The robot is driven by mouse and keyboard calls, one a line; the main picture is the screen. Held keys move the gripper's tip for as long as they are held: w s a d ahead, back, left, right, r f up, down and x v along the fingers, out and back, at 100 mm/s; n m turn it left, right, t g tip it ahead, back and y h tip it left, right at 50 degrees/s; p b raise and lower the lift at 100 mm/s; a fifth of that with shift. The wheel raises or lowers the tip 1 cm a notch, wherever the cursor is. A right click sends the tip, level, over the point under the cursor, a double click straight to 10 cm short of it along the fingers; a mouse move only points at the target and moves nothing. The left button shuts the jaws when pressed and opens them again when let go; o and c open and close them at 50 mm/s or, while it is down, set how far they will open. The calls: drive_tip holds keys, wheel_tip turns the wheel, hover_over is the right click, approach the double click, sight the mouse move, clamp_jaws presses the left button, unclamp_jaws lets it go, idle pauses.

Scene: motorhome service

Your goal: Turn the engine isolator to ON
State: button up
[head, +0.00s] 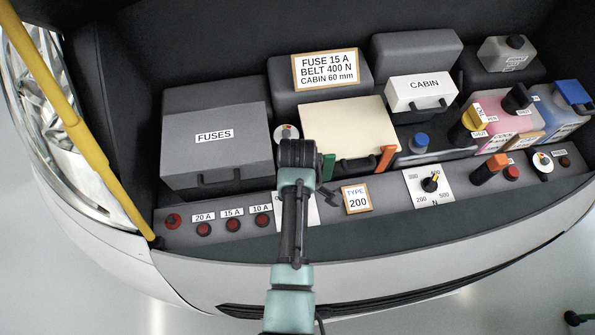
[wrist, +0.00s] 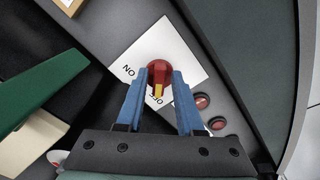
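The engine isolator is a red round knob (wrist: 160,70) with a yellow pointer bar, on a white plate (wrist: 178,43) in the wrist view. The lettering is upside down there; ON is at the left, and the pointer faces the partly covered label nearer my gripper, which looks like OFF. My gripper (wrist: 161,77) is open, its two blue fingers on either side of the knob; whether they touch it I cannot tell. In the head view, my arm hides the knob and fingertips; part of the white plate (head: 312,213) shows beside it.
Red fuse buttons (head: 262,221) sit left of the plate. A TYPE 200 card (head: 357,199) and a rotary dial (head: 430,185) lie to the right. Behind are a grey FUSES box (head: 213,155) and a cream box with a green lever (head: 328,167) close to my arm.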

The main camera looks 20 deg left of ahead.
clamp_jaws()
drive_tip(key=m+p, duration=0.1)
drive_tip(key=m, duration=0.2)
drive_tip(key=shift+s+a+r+m+p, duration=0.1)
drive_tip(key=shift+r+m+p, duration=0.05)
drive_tip(key=shift+m+p, duration=0.2)
drive_tip(key=m+p, duration=0.1)
drive_tip(key=m, duration=0.2)
drive_tip(key=shift+s+m, duration=0.1)
drive_tip(key=shift+m, duration=0.15)
drive_tip(key=m+p, duration=0.1)
drive_tip(key=m, duration=0.4)
drive_tip(key=shift+a+p, duration=0.2)
drive_tip(key=shift+p, duration=0.1)
drive_tip(key=m, duration=0.5)
drive_tip(key=shift+a+m+p, duration=0.1)
drive_tip(key=shift+m+p, duration=0.25)
drive_tip(key=shift+m, duration=0.05)
